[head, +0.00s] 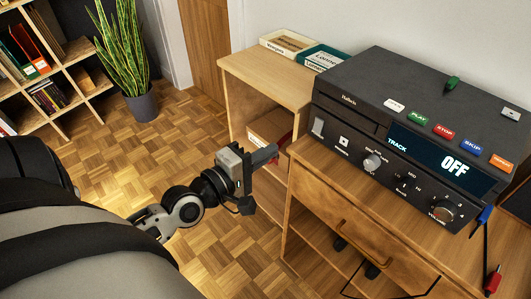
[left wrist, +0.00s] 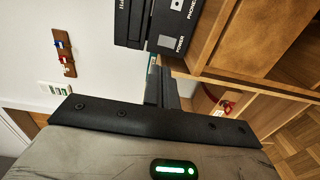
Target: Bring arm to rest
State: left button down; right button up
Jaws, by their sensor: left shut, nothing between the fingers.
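My left arm reaches in from the left in the head view. My left gripper (head: 268,157) is shut and empty, in front of the wooden cabinet and to the left of the black audio player (head: 405,125). The player's display reads OFF. In the left wrist view the closed fingers (left wrist: 162,88) point toward the cabinet, with a corner of the player (left wrist: 165,25) above them. I see a gap between the gripper and the player in the head view. My right gripper is not in view.
The wooden cabinet (head: 330,205) carries the player and has open shelves below. A potted plant (head: 140,105) and a bookshelf (head: 60,110) stand at the far left. The parquet floor (head: 110,150) between is clear. Cables hang at the right.

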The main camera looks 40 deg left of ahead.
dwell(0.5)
pick_arm(q)
jog(key=s+d+f+m+g, duration=0.6)
jog(key=s+d+f+m, duration=0.3)
jog(key=d+f+m, duration=0.4)
jog(key=f+m, duration=0.1)
jog(key=m, duration=0.4)
jog(key=shift+f+g, duration=0.35)
jog(key=shift+g, duration=0.05)
